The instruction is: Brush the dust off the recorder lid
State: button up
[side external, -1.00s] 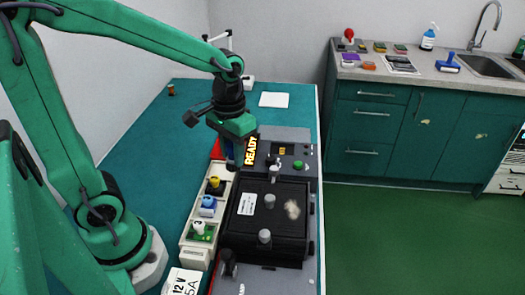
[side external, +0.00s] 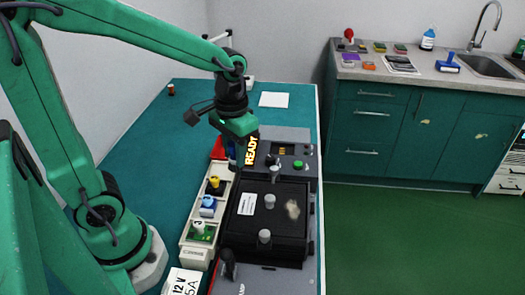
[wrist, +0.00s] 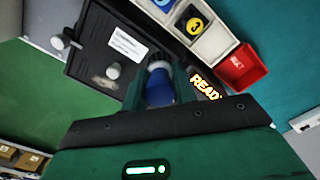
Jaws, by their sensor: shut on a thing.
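The recorder lid (side external: 262,223) is a black panel with a white label and grey knobs. A beige dust patch (side external: 292,209) lies on its right part; in the wrist view the dust (wrist: 103,83) shows at the lid's lower edge. My gripper (side external: 236,158) is above the far left end of the lid, near the READY sign. In the wrist view its jaws are shut on a blue thing with a pale end (wrist: 159,86), which looks like the brush. It is apart from the dust.
A cream rack (side external: 196,252) with coloured knobbed modules runs left of the lid, with a red bin (wrist: 236,67) at its end. A lit READY sign (side external: 251,151) and grey control panel (side external: 302,163) stand beyond the lid.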

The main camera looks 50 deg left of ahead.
jog(key=w+d+m, duration=0.4)
jog(key=d+m, duration=0.1)
jog(key=m, duration=0.8)
jog(key=w+d+r+m, duration=0.1)
jog(key=w+d+m, duration=0.4)
jog(key=m, duration=0.8)
jog(key=shift+r, duration=0.15)
jog(key=shift+d, duration=0.1)
